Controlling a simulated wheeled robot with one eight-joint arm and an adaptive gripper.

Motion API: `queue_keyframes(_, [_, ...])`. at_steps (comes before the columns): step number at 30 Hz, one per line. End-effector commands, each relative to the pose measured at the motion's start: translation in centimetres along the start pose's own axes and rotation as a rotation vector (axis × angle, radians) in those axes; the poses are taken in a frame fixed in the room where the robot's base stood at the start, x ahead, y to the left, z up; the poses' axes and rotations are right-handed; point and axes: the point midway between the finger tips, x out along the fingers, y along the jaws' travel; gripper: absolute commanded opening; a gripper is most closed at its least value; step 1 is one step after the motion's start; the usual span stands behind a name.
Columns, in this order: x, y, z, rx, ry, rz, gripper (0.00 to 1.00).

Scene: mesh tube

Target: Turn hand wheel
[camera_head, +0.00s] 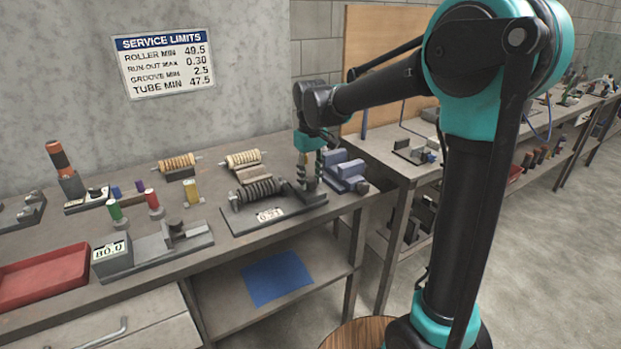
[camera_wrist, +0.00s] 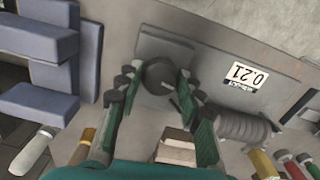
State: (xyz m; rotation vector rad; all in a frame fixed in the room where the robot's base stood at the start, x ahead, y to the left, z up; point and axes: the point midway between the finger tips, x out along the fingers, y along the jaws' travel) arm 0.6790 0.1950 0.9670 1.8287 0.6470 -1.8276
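The hand wheel (camera_wrist: 160,75) is a dark round knob at one end of the run-out fixture (camera_wrist: 200,60). The fixture also shows in the head view (camera_head: 285,215) near the bench's front edge, holding a dark ribbed roller (camera_head: 257,191). That roller shows in the wrist view (camera_wrist: 238,127). The fixture's display (camera_wrist: 246,77) reads 0.21. My gripper (camera_wrist: 157,78) points down with its green fingers on either side of the wheel. A gap shows at the left finger; contact at the right one is unclear. In the head view my gripper (camera_head: 310,180) hides most of the wheel.
Blue-grey blocks (camera_head: 346,174) stand close to the right of my gripper. Light rollers (camera_head: 243,158) lie on rests behind. An 80.0 gauge (camera_head: 112,256), colored pins (camera_head: 153,200) and a red tray (camera_head: 45,277) are to the left. A limits sign (camera_head: 165,63) hangs on the wall.

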Motion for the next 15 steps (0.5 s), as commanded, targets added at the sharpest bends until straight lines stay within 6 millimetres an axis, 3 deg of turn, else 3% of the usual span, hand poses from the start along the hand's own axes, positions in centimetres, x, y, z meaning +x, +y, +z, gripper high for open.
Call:
queue_keyframes(4, [0.01, 0.0, 0.0, 0.0, 0.0, 0.0, 0.56])
queue_keyframes(15, [-0.55, -0.01, 0.03, -0.001, 0.0, 0.0, 0.56])
